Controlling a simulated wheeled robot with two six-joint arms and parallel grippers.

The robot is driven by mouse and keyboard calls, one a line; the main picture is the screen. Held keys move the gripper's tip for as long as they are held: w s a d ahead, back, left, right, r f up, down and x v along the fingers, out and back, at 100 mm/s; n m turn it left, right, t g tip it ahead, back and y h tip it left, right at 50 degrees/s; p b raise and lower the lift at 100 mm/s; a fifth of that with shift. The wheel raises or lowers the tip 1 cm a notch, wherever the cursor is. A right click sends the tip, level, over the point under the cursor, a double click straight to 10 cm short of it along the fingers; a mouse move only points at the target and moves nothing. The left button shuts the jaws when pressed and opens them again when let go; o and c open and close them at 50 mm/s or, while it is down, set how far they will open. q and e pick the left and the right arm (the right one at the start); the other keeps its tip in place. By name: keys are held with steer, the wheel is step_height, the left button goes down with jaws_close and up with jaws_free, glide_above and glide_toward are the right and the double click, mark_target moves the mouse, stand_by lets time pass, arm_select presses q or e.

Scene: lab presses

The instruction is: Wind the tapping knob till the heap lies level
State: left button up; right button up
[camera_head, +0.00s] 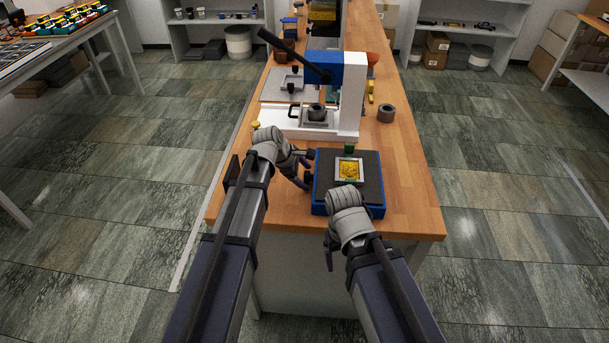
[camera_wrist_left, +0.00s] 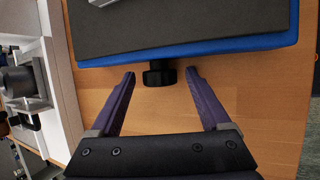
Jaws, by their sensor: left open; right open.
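A blue-edged tapping table (camera_head: 374,211) with a dark grey top stands near the front of the bench. A square light-rimmed mould (camera_head: 349,182) on it holds a yellow heap (camera_head: 349,169); I cannot tell how level the heap is. The black tapping knob (camera_wrist_left: 160,73) sticks out of the table's side. My left gripper (camera_head: 307,172) is at the table's left side. In the left wrist view its open purple fingers (camera_wrist_left: 160,78) lie either side of the knob, apart from it. My right gripper (camera_head: 330,258) is open at the table's front edge, partly hidden by its own wrist.
A white press (camera_head: 350,108) with a blue head and black lever (camera_head: 292,55) stands behind the tapping table. A grey ring (camera_head: 386,114) lies to its right. The wooden bench top (camera_head: 408,190) is clear to the right of the tapping table.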

arm_select(q)
steer(key=shift+r, duration=0.1)
steer(key=p+v, duration=0.6)
steer(key=v, duration=0.1)
steer(key=shift+s+a+r+p, duration=0.15)
steer(key=shift+s+r+p, duration=0.1)
steer(key=shift+p, duration=0.1)
